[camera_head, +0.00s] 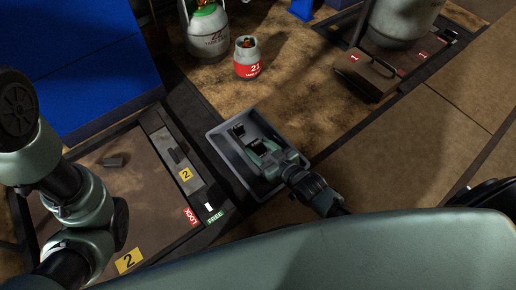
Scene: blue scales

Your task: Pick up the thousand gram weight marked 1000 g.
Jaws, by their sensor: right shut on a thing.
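My right gripper (248,140) reaches down into a grey open bin (222,152) in the middle of the view. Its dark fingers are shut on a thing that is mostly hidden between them. I cannot read a 1000 g mark on it.
A small red and white gas cylinder (247,58) and a larger grey one (207,38) stand behind the bin. A big cylinder (402,22) and a brown case (366,74) are at upper right. A blue block (75,65) fills the upper left. Floor right of the bin is clear.

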